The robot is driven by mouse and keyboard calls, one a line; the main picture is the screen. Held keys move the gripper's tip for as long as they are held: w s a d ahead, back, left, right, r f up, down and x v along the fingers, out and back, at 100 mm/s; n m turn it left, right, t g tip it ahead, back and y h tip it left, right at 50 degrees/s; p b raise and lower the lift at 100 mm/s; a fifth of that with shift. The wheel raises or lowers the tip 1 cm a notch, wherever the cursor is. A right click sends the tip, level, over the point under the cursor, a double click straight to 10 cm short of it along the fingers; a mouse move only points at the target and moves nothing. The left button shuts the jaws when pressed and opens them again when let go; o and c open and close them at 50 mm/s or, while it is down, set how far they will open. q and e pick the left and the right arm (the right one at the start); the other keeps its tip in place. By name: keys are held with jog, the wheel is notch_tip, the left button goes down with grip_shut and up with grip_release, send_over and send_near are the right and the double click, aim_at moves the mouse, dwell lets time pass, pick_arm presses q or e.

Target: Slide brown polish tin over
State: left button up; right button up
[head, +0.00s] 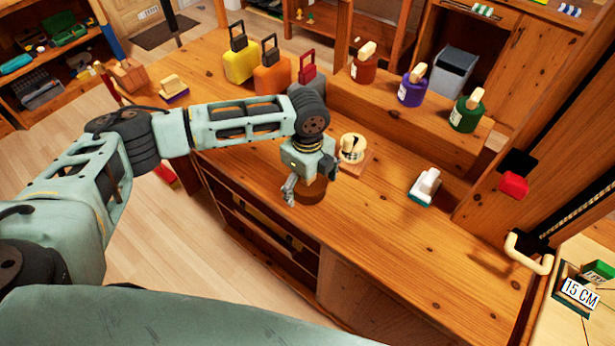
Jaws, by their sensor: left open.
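A round brown tin (313,192) sits on the wooden counter, near its front edge. It appears to be the brown polish tin. My left gripper (304,180) is over it and hides its upper and back part. One finger hangs at the tin's left side and the jaws are open. I cannot tell whether a finger touches the tin. My right gripper is not in view.
A cream round object (352,146) on a wooden block stands just behind. A white-handled brush (425,186) lies to the right. Brown, purple and green bottles stand on a raised ledge (400,118). The counter's front right (420,260) is clear.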

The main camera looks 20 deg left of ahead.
pick_arm(q)
jog(key=shift+c, duration=0.4)
jog(key=shift+s+f, duration=0.1)
jog(key=shift+s, duration=0.05)
jog(key=c, duration=1.7)
